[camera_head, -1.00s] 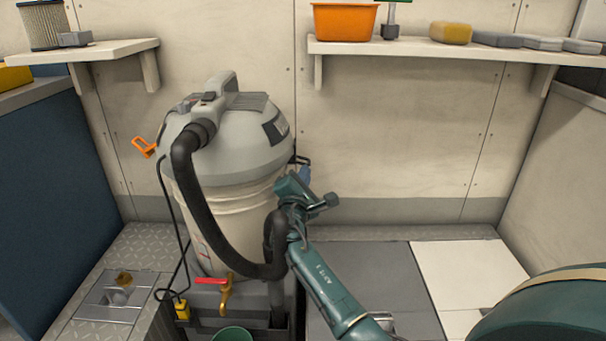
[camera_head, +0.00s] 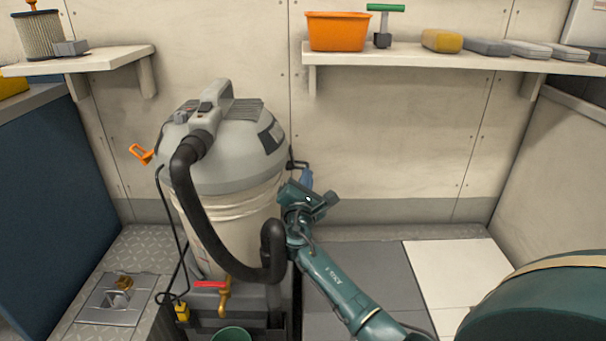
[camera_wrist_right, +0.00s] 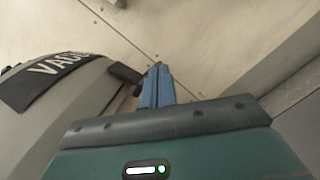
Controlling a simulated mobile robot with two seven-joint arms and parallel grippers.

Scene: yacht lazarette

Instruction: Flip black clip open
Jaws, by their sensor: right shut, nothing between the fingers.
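The black clip (camera_head: 298,163) sits on the right side of the grey vacuum lid (camera_head: 225,150), partly hidden and standing out from the rim. In the right wrist view the dark clip (camera_wrist_right: 125,73) shows just left of the fingertips. My right gripper (camera_head: 306,177) is beside the vacuum's right side, just below the clip. Its blue fingers (camera_wrist_right: 158,75) are shut together with nothing between them. I cannot tell whether the fingertips touch the clip. My left gripper is not in view.
An orange clip (camera_head: 141,154) stands out on the lid's left side. The black hose (camera_head: 200,220) loops down close to my right arm. A shelf (camera_head: 440,60) with an orange bin (camera_head: 337,31) runs along the back wall.

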